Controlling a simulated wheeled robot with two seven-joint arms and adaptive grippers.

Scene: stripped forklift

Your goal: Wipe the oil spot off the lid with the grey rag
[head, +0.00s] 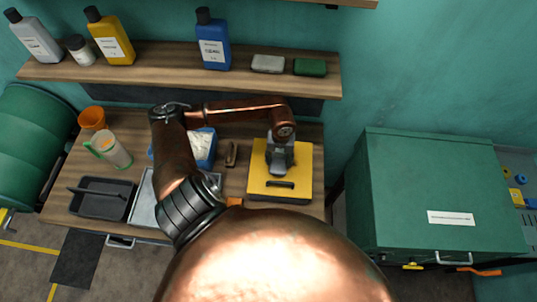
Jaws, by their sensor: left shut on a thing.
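The lid (301,187) is a flat yellow square with a dark handle on its near part, lying at the right end of the wooden bench. My left gripper (280,158) is over the lid's far middle, pointing down, shut on a small grey thing that looks like the grey rag (279,169). The rag is mostly covered by the gripper, and I cannot tell whether it touches the lid. I see no oil spot; the gripper hides part of the lid. My right gripper is not in view.
On the bench (131,142) are an orange cup (92,118), a jug (110,150), a black tray (101,199) and a blue box (206,148), partly behind my arm. A shelf (150,66) with bottles overhangs the back. A green cabinet (425,180) stands right.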

